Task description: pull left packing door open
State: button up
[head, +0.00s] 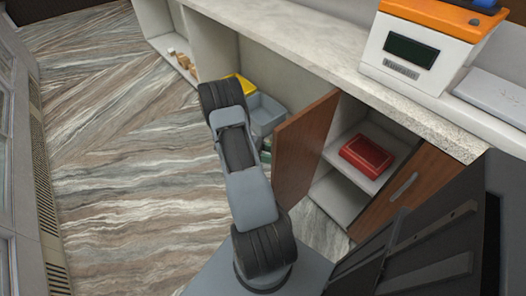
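A brown wooden cabinet door (303,150) under the counter stands swung out from its cabinet. Behind it the cabinet shows a shelf (345,178) with a red box (366,156) on it. To the right is a second wooden door (407,194) with a grey bar handle (404,187); it looks shut. My arm reaches forward just left of the swung-out door. My gripper does not show; the arm's far end hides that area, so I cannot tell whether it touches the door.
The counter (310,45) carries a white and orange scale-like machine (420,45) and a flat grey item (495,95). A grey bin (265,112) and a yellow item (243,84) sit beneath. Open shelves (160,45) lie farther back. The floor (110,150) on the left is clear.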

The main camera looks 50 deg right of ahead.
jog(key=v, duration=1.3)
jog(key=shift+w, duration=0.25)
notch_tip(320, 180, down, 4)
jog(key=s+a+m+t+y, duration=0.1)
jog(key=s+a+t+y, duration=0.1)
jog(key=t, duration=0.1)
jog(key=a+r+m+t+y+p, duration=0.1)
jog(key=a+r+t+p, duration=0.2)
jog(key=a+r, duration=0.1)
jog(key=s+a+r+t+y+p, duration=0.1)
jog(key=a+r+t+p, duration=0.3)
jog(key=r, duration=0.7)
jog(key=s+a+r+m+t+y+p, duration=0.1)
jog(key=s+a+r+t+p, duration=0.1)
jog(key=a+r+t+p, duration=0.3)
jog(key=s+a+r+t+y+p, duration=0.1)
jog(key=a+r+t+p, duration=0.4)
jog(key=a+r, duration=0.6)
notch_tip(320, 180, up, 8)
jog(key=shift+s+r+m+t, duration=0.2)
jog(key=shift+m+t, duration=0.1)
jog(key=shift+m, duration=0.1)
